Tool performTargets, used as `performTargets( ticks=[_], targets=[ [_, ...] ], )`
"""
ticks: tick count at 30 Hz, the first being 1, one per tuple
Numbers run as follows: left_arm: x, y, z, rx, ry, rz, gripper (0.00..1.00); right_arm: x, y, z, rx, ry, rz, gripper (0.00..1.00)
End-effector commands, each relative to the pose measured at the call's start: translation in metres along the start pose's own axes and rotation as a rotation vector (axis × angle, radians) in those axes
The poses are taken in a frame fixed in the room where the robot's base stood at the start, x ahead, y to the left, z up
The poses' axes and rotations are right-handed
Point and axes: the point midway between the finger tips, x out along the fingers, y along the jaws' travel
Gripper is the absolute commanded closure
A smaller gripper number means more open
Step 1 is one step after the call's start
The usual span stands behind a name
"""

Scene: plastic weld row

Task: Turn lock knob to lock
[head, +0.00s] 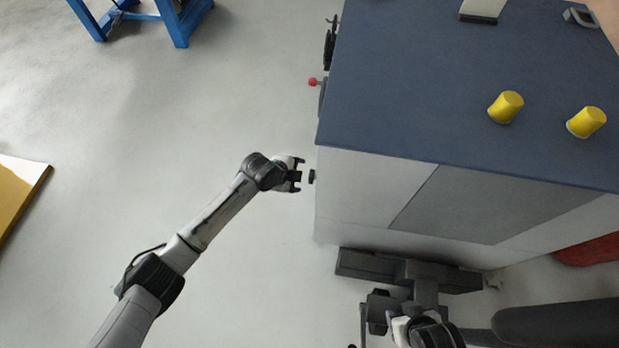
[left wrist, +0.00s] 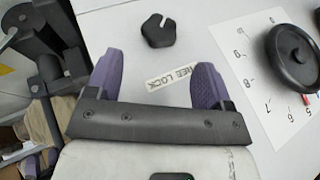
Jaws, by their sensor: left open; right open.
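The lock knob (left wrist: 157,30) is a small black lobed knob on a pale panel, above a label reading "KNEE LOCK" (left wrist: 172,75) in the left wrist view. In the head view the knob (head: 312,177) sticks out from the left side of the machine. My left gripper (head: 299,175) is open and faces the knob, a short gap away. Its purple fingers (left wrist: 158,62) are spread in the left wrist view, with the knob beyond their tips and nothing between them. My right gripper (head: 374,318) is at the bottom of the head view, apart from the knob.
A black handwheel (left wrist: 290,57) with a white numbered dial (left wrist: 256,90) is to the right of the knob in the left wrist view. The machine's blue top (head: 430,80) carries two yellow cylinders (head: 505,107).

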Motion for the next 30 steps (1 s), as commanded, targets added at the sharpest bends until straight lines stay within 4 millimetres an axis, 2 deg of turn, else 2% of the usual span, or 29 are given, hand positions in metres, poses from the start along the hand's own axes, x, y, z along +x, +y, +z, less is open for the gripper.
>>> performTargets(
  ticks=[1,3,12,19,30],
  targets=[
    [0.015,0.002,0.001,0.000,0.001,-0.001,0.25,0.011,-0.001,0.004,0.001,0.000,-0.001,0.46],
    [0.028,0.002,0.001,0.000,0.001,0.000,0.25,0.018,-0.001,0.006,0.002,-0.001,-0.001,0.46],
    [0.071,0.002,0.001,-0.001,0.000,0.000,0.25,0.041,-0.001,0.014,0.000,-0.002,0.000,0.46],
    [0.085,0.000,0.000,0.000,-0.001,-0.001,0.25,0.048,0.001,0.017,-0.007,-0.003,0.005,0.46],
    [0.086,0.000,0.000,0.000,0.000,0.000,0.25,0.049,0.001,0.017,-0.009,-0.004,0.007,0.46]
  ],
)
